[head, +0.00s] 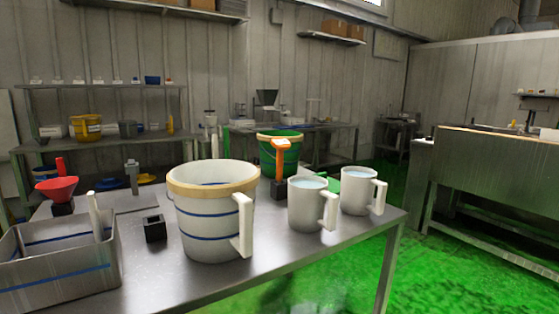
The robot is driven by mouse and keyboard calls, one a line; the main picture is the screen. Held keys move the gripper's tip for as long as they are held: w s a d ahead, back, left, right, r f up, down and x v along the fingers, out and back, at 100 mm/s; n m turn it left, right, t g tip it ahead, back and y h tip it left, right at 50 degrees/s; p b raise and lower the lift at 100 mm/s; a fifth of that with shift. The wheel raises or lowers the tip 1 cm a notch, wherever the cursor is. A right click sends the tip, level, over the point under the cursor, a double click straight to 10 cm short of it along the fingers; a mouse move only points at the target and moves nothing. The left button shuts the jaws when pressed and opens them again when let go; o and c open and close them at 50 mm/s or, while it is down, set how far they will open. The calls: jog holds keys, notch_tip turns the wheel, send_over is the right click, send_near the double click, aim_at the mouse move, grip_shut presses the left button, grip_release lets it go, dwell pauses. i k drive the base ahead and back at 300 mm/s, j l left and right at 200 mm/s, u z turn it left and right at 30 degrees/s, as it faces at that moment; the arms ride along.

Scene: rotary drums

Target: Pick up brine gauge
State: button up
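No object is clearly marked as the brine gauge. An orange upright tool with a pale top (281,160) stands in a dark block on the steel table (285,268), in front of a green bucket, and may be the gauge. A small grey upright device (132,177) stands at the table's left back and could also be it. My gripper is not in view, so its state is hidden.
A large white bucket (212,222) stands mid-table, with two white jugs (307,207) (357,193) to its right. A grey bin (60,270), red funnel (57,188) and black block (155,229) are left. The green bucket (280,158) is behind. Green floor (460,270) is clear at right.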

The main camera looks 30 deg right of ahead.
aim_at(281, 144)
jog(key=i+l+u, duration=0.1)
jog(key=i+l, duration=0.15)
jog(key=i+l+u, duration=0.1)
jog(key=i+l, duration=0.15)
jog(key=l, duration=0.2)
jog(key=i+l, duration=0.25)
jog(key=i+l+u, duration=0.15)
jog(key=l, duration=0.35)
jog(key=i+l+u, duration=0.1)
jog(key=i+l, duration=0.15)
jog(key=l, duration=0.15)
